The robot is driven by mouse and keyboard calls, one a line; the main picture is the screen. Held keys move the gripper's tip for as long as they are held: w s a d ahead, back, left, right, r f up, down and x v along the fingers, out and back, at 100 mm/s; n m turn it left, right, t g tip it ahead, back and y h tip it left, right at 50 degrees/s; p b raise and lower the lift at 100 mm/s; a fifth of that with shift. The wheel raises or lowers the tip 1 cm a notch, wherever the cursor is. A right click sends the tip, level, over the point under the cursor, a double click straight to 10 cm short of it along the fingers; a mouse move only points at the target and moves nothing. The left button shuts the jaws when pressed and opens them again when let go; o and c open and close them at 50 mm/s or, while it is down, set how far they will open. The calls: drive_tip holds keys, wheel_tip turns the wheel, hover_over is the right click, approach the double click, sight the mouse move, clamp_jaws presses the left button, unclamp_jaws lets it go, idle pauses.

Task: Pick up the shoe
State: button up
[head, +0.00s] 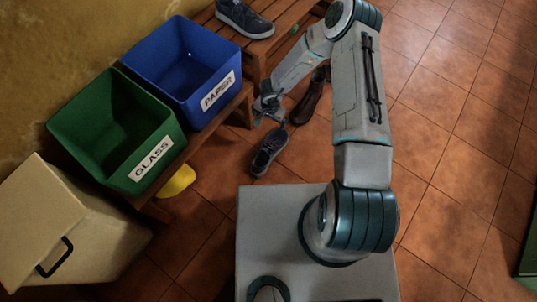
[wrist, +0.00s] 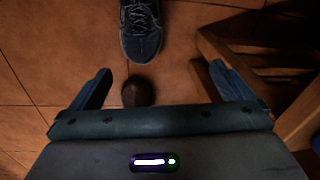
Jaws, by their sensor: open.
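Several shoes are in view, and I cannot tell which one the task means. A dark grey sneaker (head: 268,151) lies on the tiled floor, just below my gripper (head: 270,117) in the head view. It also shows at the top of the wrist view (wrist: 141,33), partly cut off. A brown shoe (head: 309,98) is on the floor to the right of my gripper. A dark rounded tip (wrist: 137,92), probably of that shoe, shows between my fingers in the wrist view. Another grey sneaker (head: 245,19) is on the wooden bench. My gripper is open and empty, pointing down.
A blue PAPER bin (head: 208,105) and a green GLASS bin (head: 125,183) stand on a wooden bench (head: 232,106) at left. A yellow object (head: 177,181) lies under it. A cream lidded box (head: 45,215) is at lower left.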

drive_tip(key=g+b, duration=0.1)
approach(269, 149)
drive_tip(key=w, duration=0.3)
drive_tip(key=shift+m+h, duration=0.3)
drive_tip(key=f+b, duration=0.1)
drive_tip(key=f, duration=0.1)
drive_tip(key=f+b, duration=0.1)
drive_tip(key=f, duration=0.2)
drive_tip(key=f+b, duration=0.1)
drive_tip(key=f, duration=0.1)
drive_tip(key=shift+s+a+f, duration=0.3)
drive_tip(key=shift+s+f, duration=0.05)
drive_tip(key=shift+f+b, duration=2)
drive_tip(key=shift+f, duration=1.2)
drive_tip(key=shift+w, duration=0.1)
drive_tip(key=shift+r, duration=0.1)
drive_tip(key=c, duration=1.1)
